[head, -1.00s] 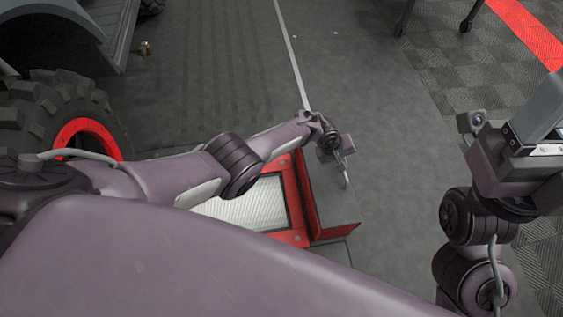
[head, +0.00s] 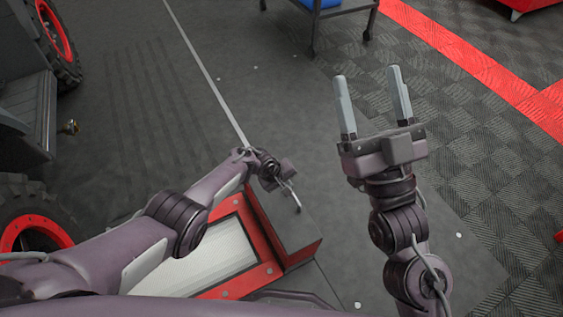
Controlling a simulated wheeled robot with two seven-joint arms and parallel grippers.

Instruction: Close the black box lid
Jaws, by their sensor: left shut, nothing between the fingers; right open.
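No black box or lid can be made out in the head view. My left gripper (head: 295,203) hangs low at the middle of the view, beside the red-framed roller dyno (head: 268,272) on the floor; its fingers are together and hold nothing. My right gripper (head: 367,74) points up and away at the right of the middle, with its two grey fingers spread wide and nothing between them. My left arm covers part of the dyno.
A vehicle with large red-rimmed tires (head: 35,232) stands at the left. A wheeled cart (head: 333,12) with something blue stands at the top. A red floor strip (head: 450,55) crosses the checkered tiles at the right. The grey floor in the middle is clear.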

